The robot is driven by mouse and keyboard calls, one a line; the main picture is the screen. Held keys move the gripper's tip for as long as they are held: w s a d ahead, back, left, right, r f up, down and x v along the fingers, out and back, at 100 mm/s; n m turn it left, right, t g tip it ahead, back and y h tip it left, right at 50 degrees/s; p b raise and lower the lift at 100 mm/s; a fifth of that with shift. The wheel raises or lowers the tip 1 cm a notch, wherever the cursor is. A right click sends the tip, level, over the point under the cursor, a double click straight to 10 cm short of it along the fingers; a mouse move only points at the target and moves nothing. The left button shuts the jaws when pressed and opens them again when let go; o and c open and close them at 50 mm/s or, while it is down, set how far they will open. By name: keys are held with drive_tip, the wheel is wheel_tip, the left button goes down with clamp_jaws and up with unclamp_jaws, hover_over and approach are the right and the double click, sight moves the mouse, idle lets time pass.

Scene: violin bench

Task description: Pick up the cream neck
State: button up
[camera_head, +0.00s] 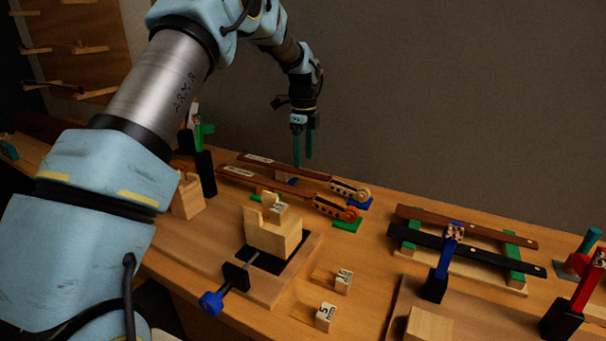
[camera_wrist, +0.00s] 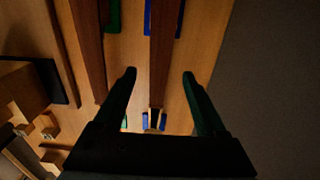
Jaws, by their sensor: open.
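The far neck (camera_head: 348,189) rests on blue supports and the near neck (camera_head: 335,207) on green ones. My gripper (camera_head: 303,160) is open and empty, pointing down above the far neck. In the wrist view, the blue-supported neck (camera_wrist: 166,50) runs between the spread fingers (camera_wrist: 159,74), below them; the green-supported neck (camera_wrist: 88,45) lies to the left.
A pale wooden block (camera_head: 274,237) sits in a clamp with a blue knob (camera_head: 211,302) in front of the necks. Small marked cubes (camera_head: 325,315) lie nearby. Dark bars on a rack (camera_head: 465,262) stand at right, beside blue and red upright clamps. A wall rises behind the bench.

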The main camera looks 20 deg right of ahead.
sight(303, 171)
drive_tip(key=shift+f+p, duration=1.3)
drive_tip(key=shift+f, duration=1.95)
clamp_jaws()
